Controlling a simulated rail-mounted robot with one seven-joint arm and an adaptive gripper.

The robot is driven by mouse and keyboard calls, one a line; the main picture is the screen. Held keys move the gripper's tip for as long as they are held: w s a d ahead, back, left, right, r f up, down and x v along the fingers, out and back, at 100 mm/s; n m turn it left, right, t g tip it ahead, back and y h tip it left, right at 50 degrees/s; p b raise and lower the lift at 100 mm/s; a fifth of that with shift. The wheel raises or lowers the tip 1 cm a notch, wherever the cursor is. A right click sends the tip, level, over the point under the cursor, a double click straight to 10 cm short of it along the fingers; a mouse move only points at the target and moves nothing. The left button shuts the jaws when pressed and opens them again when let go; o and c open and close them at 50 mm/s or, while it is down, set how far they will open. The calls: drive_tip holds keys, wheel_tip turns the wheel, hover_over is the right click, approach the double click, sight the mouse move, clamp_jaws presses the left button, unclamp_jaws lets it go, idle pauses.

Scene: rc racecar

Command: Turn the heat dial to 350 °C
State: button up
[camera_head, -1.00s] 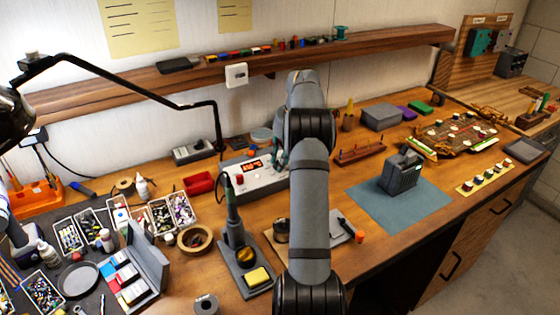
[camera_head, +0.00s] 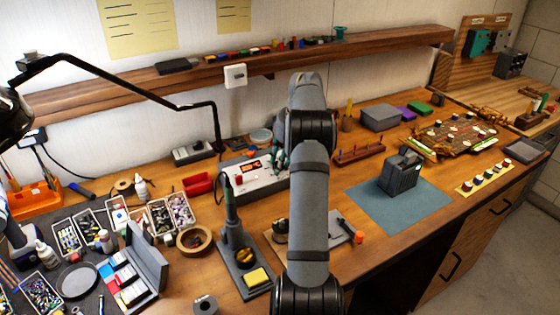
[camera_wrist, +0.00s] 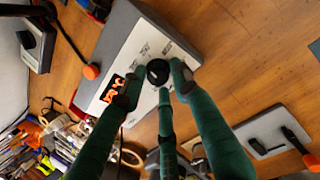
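The heat dial (camera_wrist: 158,72) is a round black knob on the sloped pale panel of a soldering station (camera_wrist: 113,50), seen in the wrist view. The station (camera_head: 240,182) also shows in the head view, partly hidden behind my arm. Its lit orange display (camera_wrist: 113,88) sits beside the dial; I cannot read its digits surely. My gripper (camera_wrist: 158,80) has three green fingers, with their tips close around the dial. I cannot tell whether they touch it. In the head view, my gripper (camera_head: 280,155) is mostly hidden behind my arm.
A soldering iron in its stand (camera_head: 234,225) is in front of the station. A red tray (camera_head: 197,184) lies left of it, and a wooden rack (camera_head: 358,155) stands to the right. A shelf (camera_head: 150,82) runs along the wall behind. A lamp arm (camera_head: 130,84) reaches in from the left.

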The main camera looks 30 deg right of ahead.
drive_tip(key=o, duration=0.4)
drive_tip(key=shift+d, duration=0.2)
drive_tip(key=shift+c, duration=0.2)
drive_tip(key=shift+a, duration=0.1)
drive_tip(key=shift+r, duration=0.2)
drive_tip(key=v, duration=1.1)
drive_tip(key=shift+s+r, duration=0.2)
drive_tip(key=shift+r, duration=0.1)
